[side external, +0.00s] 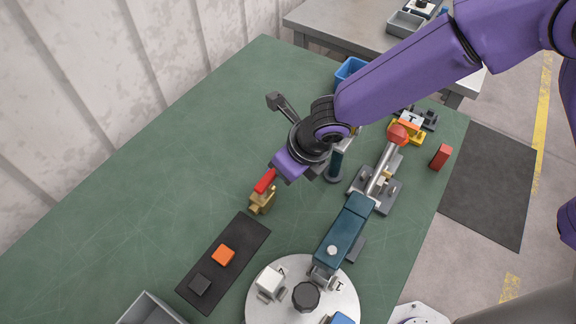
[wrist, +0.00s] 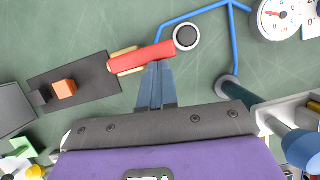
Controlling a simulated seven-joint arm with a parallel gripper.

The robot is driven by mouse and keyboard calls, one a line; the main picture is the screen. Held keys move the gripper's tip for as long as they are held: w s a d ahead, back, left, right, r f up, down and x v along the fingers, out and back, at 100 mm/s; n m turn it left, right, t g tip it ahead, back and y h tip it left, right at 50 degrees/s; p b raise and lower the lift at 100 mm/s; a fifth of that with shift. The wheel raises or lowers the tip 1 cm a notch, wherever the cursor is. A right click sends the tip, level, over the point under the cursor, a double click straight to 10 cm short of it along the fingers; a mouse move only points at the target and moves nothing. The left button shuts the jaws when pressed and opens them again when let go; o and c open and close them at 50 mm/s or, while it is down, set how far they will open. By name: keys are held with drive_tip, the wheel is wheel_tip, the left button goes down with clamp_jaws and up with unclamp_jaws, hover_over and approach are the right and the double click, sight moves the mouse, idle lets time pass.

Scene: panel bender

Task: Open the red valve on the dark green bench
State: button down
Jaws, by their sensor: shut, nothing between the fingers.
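The red valve has a red lever handle (side external: 265,181) on a small brass body (side external: 262,203), standing on the dark green bench (side external: 170,165). In the wrist view the red handle (wrist: 142,58) lies slightly tilted across the upper middle, with brass edges of the body (wrist: 124,71) showing at its left end. My gripper (wrist: 157,64) is shut and empty, its fingertips right at the near side of the handle, towards its right end. I cannot tell whether they touch it. In the side view my gripper (side external: 278,176) is just to the right of the handle, and its fingertips are hard to make out.
A black mat (side external: 190,284) with orange (side external: 223,255) and dark blocks lies in front of the valve. A round white turntable (side external: 259,308) and a teal clamp-like device (side external: 343,234) stand nearby. A blue pipe (wrist: 203,10) and a gauge (wrist: 270,22) show in the wrist view. The bench's left side is clear.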

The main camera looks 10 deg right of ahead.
drive_tip(key=shift+s, duration=0.45)
drive_tip(key=shift+s+d, duration=1.3)
drive_tip(key=shift+d, duration=0.1)
drive_tip(key=v, duration=1)
drive_tip(key=shift+d, duration=0.15)
drive_tip(key=shift+w, duration=0.1)
